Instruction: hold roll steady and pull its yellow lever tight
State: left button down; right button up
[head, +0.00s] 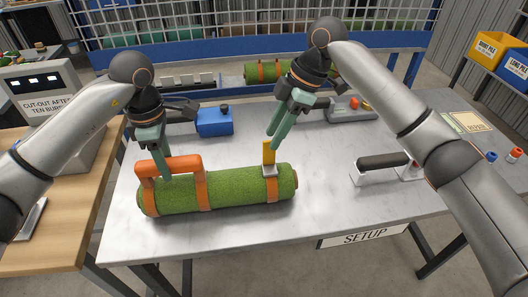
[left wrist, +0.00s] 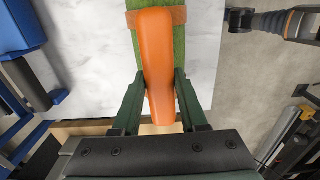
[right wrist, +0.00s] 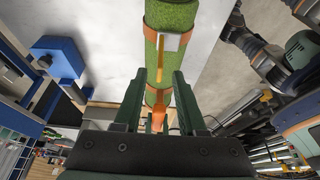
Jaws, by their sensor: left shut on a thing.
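The green turf roll (head: 240,190) lies on the metal table with orange straps around it. Its orange handle (head: 182,163) is at the left end, and my left gripper (head: 160,172) is shut on it; the left wrist view shows the handle (left wrist: 155,45) between the fingers. The yellow lever (head: 268,153) stands upright from a silver buckle (head: 270,170) near the right end. My right gripper (head: 271,142) is open just above the lever's top. In the right wrist view the yellow lever (right wrist: 160,50) points between its spread fingers.
A blue box (head: 214,122) stands behind the roll, and a grey unit with a red button (head: 350,110) is at the back right. A dark-gripped bar (head: 383,161) is fixed at the right. The front of the metal table (head: 310,220) is clear.

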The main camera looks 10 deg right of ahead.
aim_at(264, 164)
jog(key=x, duration=0.6)
jog(key=shift+a+f, duration=0.2)
jog(key=shift+f, duration=0.1)
grip_shut()
dwell(1.1)
